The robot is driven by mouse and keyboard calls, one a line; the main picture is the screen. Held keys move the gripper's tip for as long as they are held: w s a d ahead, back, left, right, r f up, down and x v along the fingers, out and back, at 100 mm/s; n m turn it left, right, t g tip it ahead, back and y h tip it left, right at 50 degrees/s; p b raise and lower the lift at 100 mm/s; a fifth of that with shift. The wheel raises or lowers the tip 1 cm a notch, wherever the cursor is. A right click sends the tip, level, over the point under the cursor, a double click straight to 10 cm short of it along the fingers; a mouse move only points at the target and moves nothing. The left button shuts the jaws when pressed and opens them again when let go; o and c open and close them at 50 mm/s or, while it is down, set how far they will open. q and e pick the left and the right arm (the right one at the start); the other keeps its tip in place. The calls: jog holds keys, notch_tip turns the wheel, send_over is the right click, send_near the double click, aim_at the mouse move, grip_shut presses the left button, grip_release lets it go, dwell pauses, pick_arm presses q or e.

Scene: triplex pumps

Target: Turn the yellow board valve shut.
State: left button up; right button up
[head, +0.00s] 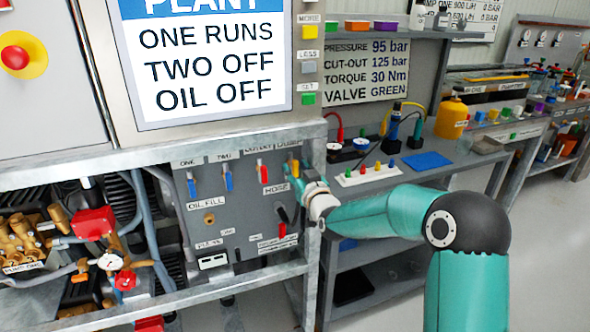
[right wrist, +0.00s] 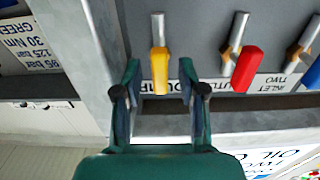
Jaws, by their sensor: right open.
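The yellow board valve (head: 293,167) is at the upper right of the grey valve board (head: 240,215), partly hidden by my right gripper (head: 302,178) in the head view. In the right wrist view, its yellow lever (right wrist: 160,72) lies lengthwise along its silver stem. My right gripper (right wrist: 159,75) is open there, one finger on each side of the lever, with gaps visible between the fingers and lever. My left gripper is in neither view.
A red-handled valve (right wrist: 246,68) is close beside the yellow one. Blue-handled valves (head: 228,180) sit farther left on the board. A metal frame post (head: 312,250) stands at the board's right edge. A bench (head: 460,170) with small items is to the right.

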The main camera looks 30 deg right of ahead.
jog(key=shift+c, duration=0.2)
grip_shut()
jog(key=shift+a, duration=0.1)
jog(key=shift+f+m+b, duration=0.15)
jog(key=shift+m+b, duration=0.15)
jog(key=shift+b, duration=0.45)
jog(key=m+b, duration=0.4)
jog(key=b, duration=0.1)
jog(key=m+b, duration=0.4)
jog(key=b, duration=0.2)
jog(key=m+b, duration=0.4)
jog(key=b, duration=0.1)
jog(key=shift+d+f+m, duration=0.15)
jog(key=shift+d+m, duration=0.1)
jog(key=shift+m, duration=0.05)
jog(key=shift+m+b, duration=1.1)
jog(key=shift+m, duration=0.1)
jog(key=shift+s+d+m+b, duration=0.1)
jog(key=shift+m+b, duration=0.45)
jog(key=shift+m, duration=0.55)
